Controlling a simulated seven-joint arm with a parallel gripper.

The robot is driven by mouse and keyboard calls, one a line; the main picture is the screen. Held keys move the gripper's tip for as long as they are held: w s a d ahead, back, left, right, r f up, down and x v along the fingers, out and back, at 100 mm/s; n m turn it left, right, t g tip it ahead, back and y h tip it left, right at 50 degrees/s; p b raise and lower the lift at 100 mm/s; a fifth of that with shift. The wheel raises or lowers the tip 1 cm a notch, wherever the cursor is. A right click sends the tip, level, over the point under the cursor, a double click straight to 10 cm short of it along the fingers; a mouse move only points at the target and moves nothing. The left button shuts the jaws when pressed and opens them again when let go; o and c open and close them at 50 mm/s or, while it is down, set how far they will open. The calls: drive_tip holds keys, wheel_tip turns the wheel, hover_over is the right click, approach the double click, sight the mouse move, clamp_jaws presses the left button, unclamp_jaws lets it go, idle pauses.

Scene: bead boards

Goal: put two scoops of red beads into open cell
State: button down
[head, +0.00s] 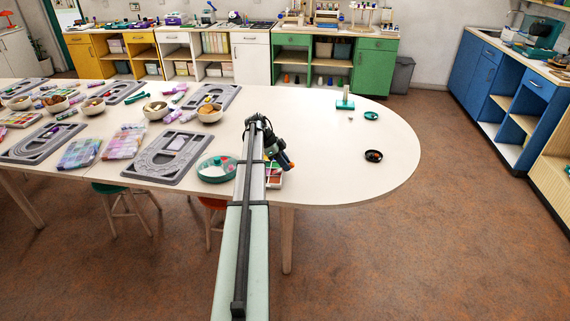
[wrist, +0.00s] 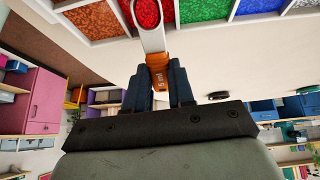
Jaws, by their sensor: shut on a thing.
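My gripper (head: 289,166) is over the near edge of the table, just above the bead tray (head: 277,181), which my arm partly hides. In the wrist view my gripper (wrist: 160,72) is shut on the orange handle of a scoop (wrist: 159,80) marked 5 ml. The scoop's pale bowl holds red beads (wrist: 147,12). The scoop's bowl is cut by the frame's top edge. I cannot make out an open cell.
A round green-rimmed tray (head: 203,175) stands left of my arm. A small dark dish (head: 374,156), a teal dish (head: 371,115) and a teal stand (head: 345,104) are to the right. Grey bead boards (head: 150,174) and bowls fill the left. The table's rounded right end is mostly clear.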

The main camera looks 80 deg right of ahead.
drive_tip(key=shift+r, duration=0.1)
drive_tip(key=shift+s+r, duration=0.2)
drive_tip(key=shift+r, duration=0.45)
drive_tip(key=shift+s+r, duration=0.15)
drive_tip(key=shift+r, duration=0.5)
drive_tip(key=s+t, duration=0.2)
drive_tip(key=t, duration=0.1)
drive_tip(key=shift+d+r, duration=0.1)
drive_tip(key=shift+s+r+t+y, duration=0.15)
drive_tip(key=shift+r+t, duration=0.15)
drive_tip(key=shift+t, duration=0.4)
drive_tip(key=shift+s+r+t+y, duration=0.15)
drive_tip(key=shift+r+t, duration=0.15)
drive_tip(key=shift+t, duration=0.4)
